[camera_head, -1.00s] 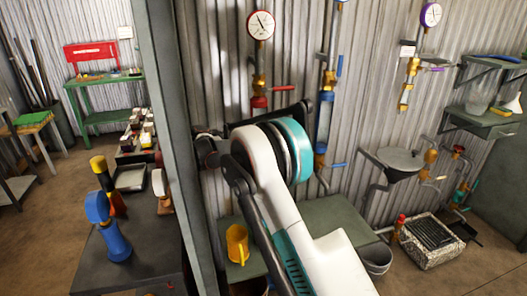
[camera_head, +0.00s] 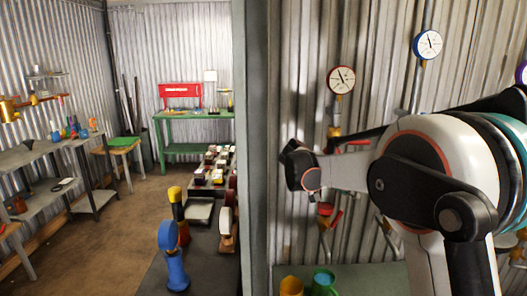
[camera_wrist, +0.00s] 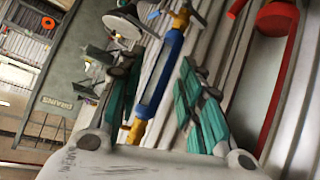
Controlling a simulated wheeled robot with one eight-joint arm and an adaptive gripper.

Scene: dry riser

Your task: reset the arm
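My arm (camera_head: 435,165) fills the right side of the head view, bent, with its white, black and teal links in front of the corrugated wall. My gripper (camera_wrist: 160,68) shows in the wrist view, its two teal-padded fingers apart. A blue pipe section (camera_wrist: 160,75) with brass fittings shows between the fingers, seemingly beyond them. I see nothing held. I cannot make out the fingertips in the head view.
A grey post (camera_head: 254,150) stands just left of my arm. Left of it, a dark table (camera_head: 160,270) bears a blue tool (camera_head: 172,260). Gauges (camera_head: 341,80) hang on the wall. A yellow mug (camera_head: 291,286) and a green mug (camera_head: 323,281) stand below. Open floor (camera_head: 125,225) lies left.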

